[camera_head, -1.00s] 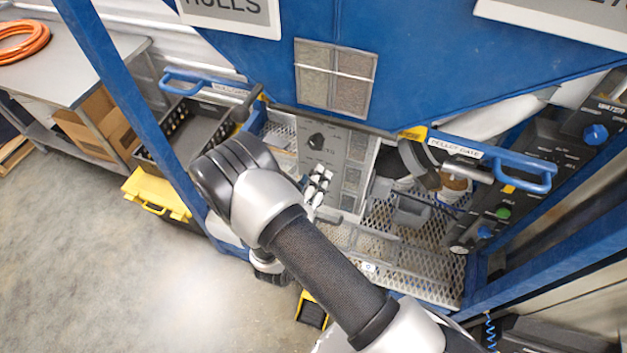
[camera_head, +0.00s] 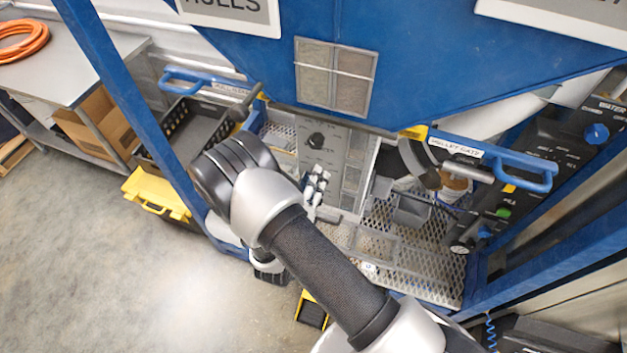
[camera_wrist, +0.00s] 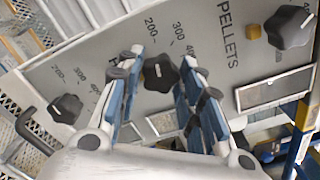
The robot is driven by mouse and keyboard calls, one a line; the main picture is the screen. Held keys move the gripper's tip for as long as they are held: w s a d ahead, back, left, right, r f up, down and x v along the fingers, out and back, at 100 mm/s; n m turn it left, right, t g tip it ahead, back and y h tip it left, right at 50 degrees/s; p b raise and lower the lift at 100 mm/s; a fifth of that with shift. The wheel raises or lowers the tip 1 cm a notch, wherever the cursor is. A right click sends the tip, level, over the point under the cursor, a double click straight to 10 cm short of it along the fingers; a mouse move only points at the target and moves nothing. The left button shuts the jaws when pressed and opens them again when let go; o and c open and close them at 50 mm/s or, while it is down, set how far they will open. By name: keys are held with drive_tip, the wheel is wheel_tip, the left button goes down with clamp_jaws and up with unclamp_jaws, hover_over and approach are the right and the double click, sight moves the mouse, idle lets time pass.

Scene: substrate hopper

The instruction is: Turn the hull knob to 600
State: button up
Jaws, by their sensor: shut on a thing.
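My gripper (camera_head: 317,178) is at a grey dial panel (camera_head: 325,133), below a black knob (camera_head: 316,141) in the head view. In the wrist view my gripper (camera_wrist: 160,68) is shut on the middle black knob (camera_wrist: 160,72), one blue finger on each side. The word PELLETS and the numbers 200, 300 and 400 are printed beside that knob. A second knob (camera_wrist: 67,108) is at the left and a third (camera_wrist: 291,27) at the upper right. I see no hull label on the panel. The held knob's exact setting cannot be read.
A blue hopper (camera_head: 420,60) overhangs the panel. Blue gate handles stand at the left (camera_head: 190,82) and right (camera_head: 520,165). A dark control panel (camera_head: 560,140) is at the right.

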drive_tip(key=shift+m+b, duration=15.5)
drive_tip(key=shift+m, duration=0.4)
drive_tip(key=o, duration=1.1)
drive_tip(key=shift+c, duration=0.2)
drive_tip(key=shift+a, duration=0.1)
